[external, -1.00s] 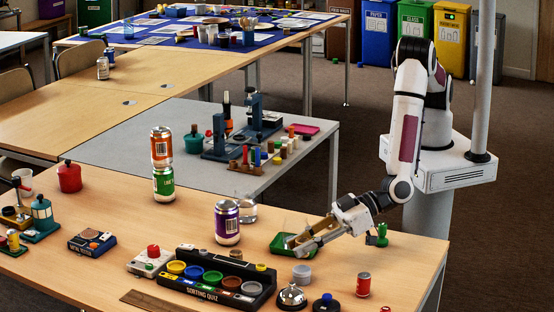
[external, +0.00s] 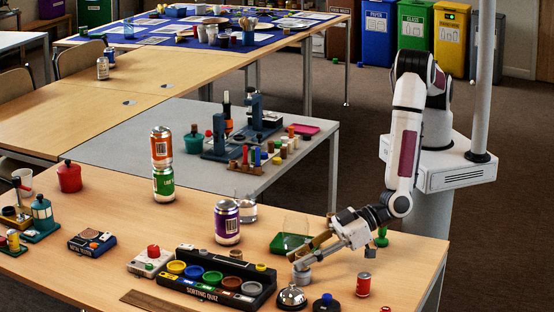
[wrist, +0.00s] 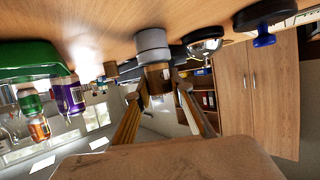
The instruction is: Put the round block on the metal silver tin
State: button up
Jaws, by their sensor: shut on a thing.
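The silver tin (external: 302,278) stands upright on the near table, below my gripper (external: 302,260). In the wrist view the grey tin (wrist: 152,42) appears with the tabletop at the top of the picture. The round block (wrist: 158,78), brown and wood-coloured, is between the two fingers of my gripper (wrist: 158,86), which is shut on it. The block is lined up with the tin's top and looks very near or touching it; I cannot tell whether there is a gap. In the external view the fingers mostly hide the block.
A silver bell (external: 291,297) and a dark-blue knobbed object (external: 326,304) stand close in front. A small red can (external: 363,285) is to the right. A green tray (external: 290,243) lies behind, and the black sorting quiz rack (external: 220,282) is to the left.

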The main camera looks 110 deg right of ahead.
jog(key=shift+f, duration=0.15)
jog(key=o, duration=0.8)
jog(key=shift+o, duration=0.2)
jog(key=shift+s+r, duration=0.15)
jog(key=shift+r, duration=0.1)
jog(key=v, duration=1.1)
jog(key=shift+s, duration=0.35)
jog(key=shift+r, duration=0.1)
